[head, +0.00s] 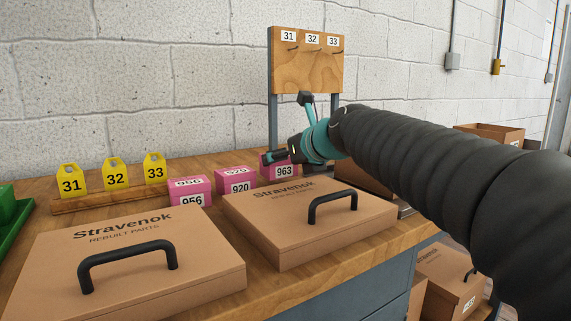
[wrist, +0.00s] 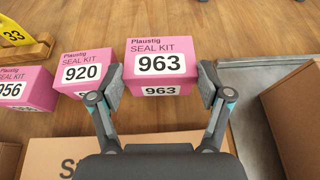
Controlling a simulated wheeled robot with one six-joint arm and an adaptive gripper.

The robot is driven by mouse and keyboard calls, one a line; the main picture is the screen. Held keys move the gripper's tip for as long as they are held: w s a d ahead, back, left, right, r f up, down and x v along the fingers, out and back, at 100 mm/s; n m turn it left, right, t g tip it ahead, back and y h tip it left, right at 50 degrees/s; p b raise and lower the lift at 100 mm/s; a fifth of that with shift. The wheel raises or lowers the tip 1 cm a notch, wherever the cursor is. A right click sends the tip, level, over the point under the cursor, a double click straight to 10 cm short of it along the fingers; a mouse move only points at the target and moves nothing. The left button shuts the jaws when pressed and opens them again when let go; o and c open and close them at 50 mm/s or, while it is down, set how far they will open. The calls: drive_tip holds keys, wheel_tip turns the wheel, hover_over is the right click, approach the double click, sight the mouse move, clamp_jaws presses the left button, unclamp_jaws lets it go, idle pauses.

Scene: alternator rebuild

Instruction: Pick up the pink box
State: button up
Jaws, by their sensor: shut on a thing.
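Three pink seal kit boxes stand in a row: 956 (head: 190,191), 920 (head: 237,181) and 963 (head: 284,172). In the wrist view, the 963 box (wrist: 162,64) sits between the two fingers of my gripper (wrist: 160,84), one finger at each side. My gripper (head: 285,156) is shut on this box and partly hides it in the head view. I cannot tell whether the box is clear of the bench. The 920 box (wrist: 84,72) is close to the left finger, and the 956 box (wrist: 22,90) is farther left.
Two flat brown Stravenok cases (head: 130,255) (head: 300,240) with black handles lie in front of the boxes. Yellow tags 31, 32 and 33 (head: 115,173) stand on a wooden strip at left. A wooden hook board (head: 308,65) rises behind my gripper. A green bin (head: 12,212) is far left.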

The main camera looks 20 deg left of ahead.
drive_tip(key=s+d+r+p, duration=0.1)
drive_tip(key=d+r, duration=0.7)
drive_tip(key=d, duration=0.3)
drive_tip(key=w+d+r+m+t+h+p, duration=0.15)
drive_tip(key=w+d, duration=0.25)
drive_tip(key=d, duration=0.5)
drive_tip(key=w+d+p, duration=0.2)
drive_tip(key=w+d, duration=0.2)
drive_tip(key=d, duration=0.5)
drive_tip(key=w+d+r+m+t+h+p, duration=0.1)
drive_tip(key=w+d, duration=0.2)
drive_tip(key=d, duration=0.6)
drive_tip(key=shift+s+a+r+n+g+y, duration=0.95)
drive_tip(key=shift+s+a+n+g+y, duration=0.2)
drive_tip(key=shift+s+n+g+y, duration=0.25)
drive_tip(key=shift+w+a+f+b, duration=0.3)
drive_tip(key=shift+w+a+f, duration=0.45)
drive_tip(key=shift+a+f, duration=1.05)
drive_tip(key=shift+w+a+f+b, duration=0.35)
drive_tip(key=shift+w+a+f, duration=0.35)
drive_tip(key=shift+a+f, duration=1.1)
drive_tip(key=shift+w+a+f+b, duration=0.3)
drive_tip(key=shift+w+a+f, duration=0.45)
drive_tip(key=shift+a+f, duration=1.05)
drive_tip(key=shift+d+f, duration=0.1)
drive_tip(key=shift+f, duration=0.05)
drive_tip(key=shift+f, duration=0.35)
drive_tip(key=shift+f, duration=0.2)
